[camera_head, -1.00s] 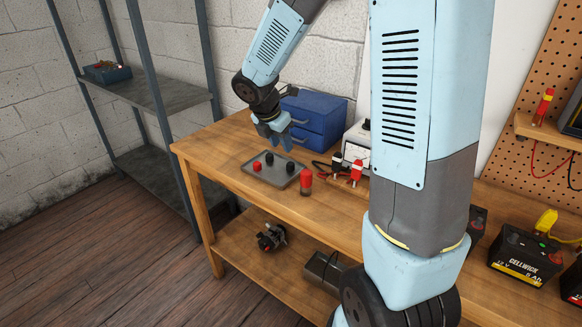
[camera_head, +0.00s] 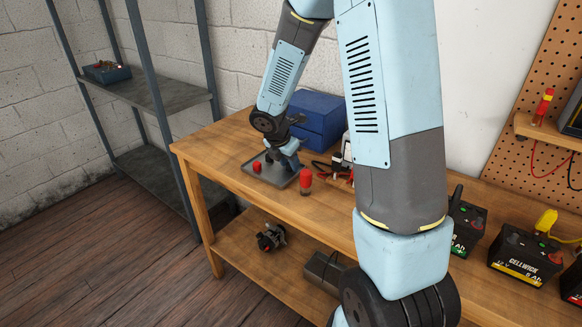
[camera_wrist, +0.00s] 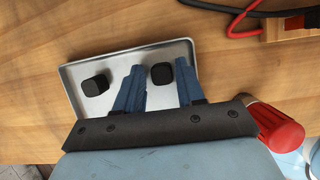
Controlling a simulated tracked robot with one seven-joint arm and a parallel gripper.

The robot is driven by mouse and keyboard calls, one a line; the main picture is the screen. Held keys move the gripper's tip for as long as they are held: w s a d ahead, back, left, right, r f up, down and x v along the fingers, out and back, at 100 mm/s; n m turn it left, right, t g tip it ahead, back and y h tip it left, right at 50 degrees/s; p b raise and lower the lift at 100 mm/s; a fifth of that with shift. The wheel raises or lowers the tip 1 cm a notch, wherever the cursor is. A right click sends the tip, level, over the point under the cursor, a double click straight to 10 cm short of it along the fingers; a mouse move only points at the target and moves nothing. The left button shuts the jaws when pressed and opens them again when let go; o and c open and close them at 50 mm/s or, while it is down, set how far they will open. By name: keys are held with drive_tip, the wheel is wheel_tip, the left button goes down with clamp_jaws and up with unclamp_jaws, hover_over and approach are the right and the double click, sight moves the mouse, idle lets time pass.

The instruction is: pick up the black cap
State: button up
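Two black caps lie on a grey metal tray (camera_head: 250,163), whose rim also shows in the wrist view (camera_wrist: 120,57). In the wrist view, one black cap (camera_wrist: 162,75) sits between the two blue fingers of my gripper (camera_wrist: 159,70), with gaps at its sides. The other black cap (camera_wrist: 96,85) lies left of the fingers. My gripper (camera_head: 287,164) is open, pointing down low over the tray. I cannot tell whether the fingertips reach the cap's height. In the head view my gripper and wrist largely hide the black caps.
A red-topped container (camera_head: 305,181) stands just right of the tray, close to my gripper in the wrist view (camera_wrist: 275,127). Blue drawers (camera_head: 318,118) stand behind. Red and black leads (camera_wrist: 245,18) lie nearby on the wooden bench (camera_head: 220,145).

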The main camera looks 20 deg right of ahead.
sight(289, 165)
drive_tip(key=shift+c, duration=0.3)
drive_tip(key=c, duration=0.5)
drive_tip(key=shift+r, duration=0.5)
wheel_tip(289, 165, up, 3)
drive_tip(key=shift+s+f, duration=0.1)
drive_tip(key=shift+f, duration=0.1)
drive_tip(key=s+a+r, duration=0.2)
drive_tip(key=s+r, duration=0.1)
drive_tip(key=s, duration=0.1)
drive_tip(key=s+a+r, duration=0.1)
drive_tip(key=s+r, duration=0.2)
drive_tip(key=s, duration=0.1)
drive_tip(key=s+a+r, duration=0.2)
drive_tip(key=s+r, duration=0.1)
drive_tip(key=s, duration=0.1)
drive_tip(key=shift+s+a+r, duration=0.2)
drive_tip(key=shift+s+a, duration=0.1)
drive_tip(key=shift+a, duration=0.05)
